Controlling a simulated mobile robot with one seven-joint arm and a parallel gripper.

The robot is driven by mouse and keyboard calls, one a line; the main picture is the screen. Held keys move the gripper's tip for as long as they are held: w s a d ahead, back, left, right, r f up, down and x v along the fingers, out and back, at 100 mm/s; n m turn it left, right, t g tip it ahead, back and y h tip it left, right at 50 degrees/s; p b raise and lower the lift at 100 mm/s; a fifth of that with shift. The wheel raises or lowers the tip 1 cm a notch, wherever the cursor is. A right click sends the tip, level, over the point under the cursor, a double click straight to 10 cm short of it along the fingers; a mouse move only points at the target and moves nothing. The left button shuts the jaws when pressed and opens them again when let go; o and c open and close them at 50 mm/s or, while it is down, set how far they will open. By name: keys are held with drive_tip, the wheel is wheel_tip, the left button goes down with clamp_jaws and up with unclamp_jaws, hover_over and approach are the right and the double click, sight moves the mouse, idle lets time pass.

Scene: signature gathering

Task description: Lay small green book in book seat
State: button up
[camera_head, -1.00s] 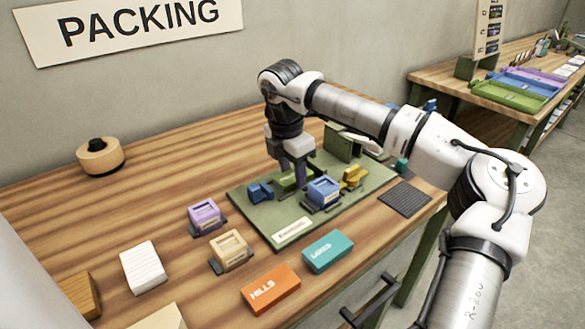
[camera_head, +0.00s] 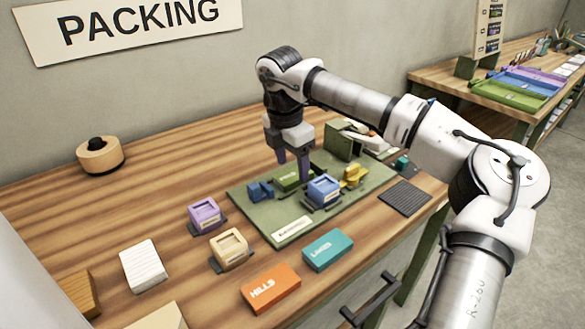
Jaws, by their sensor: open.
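The small green book (camera_head: 287,179) lies on the green board (camera_head: 262,226), between a dark blue block and a blue box-shaped piece. White lettering shows on its top. My gripper (camera_head: 293,168) is above and just behind the book, pointing down, with its fingers apart and nothing seen between them. A seat under the book cannot be told apart from here, because the book and the nearby pieces cover that spot.
On the board stand the dark blue block (camera_head: 260,191), the blue piece (camera_head: 324,189) and a yellow piece (camera_head: 353,175). Purple (camera_head: 203,214) and tan (camera_head: 229,249) pieces, orange (camera_head: 270,287) and teal (camera_head: 327,250) books lie in front. The table's left middle is clear.

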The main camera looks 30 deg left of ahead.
sight(287, 177)
wheel_tip(287, 177, up, 10)
drive_tip(key=s, duration=0.1)
drive_tip(key=shift+a, duration=0.2)
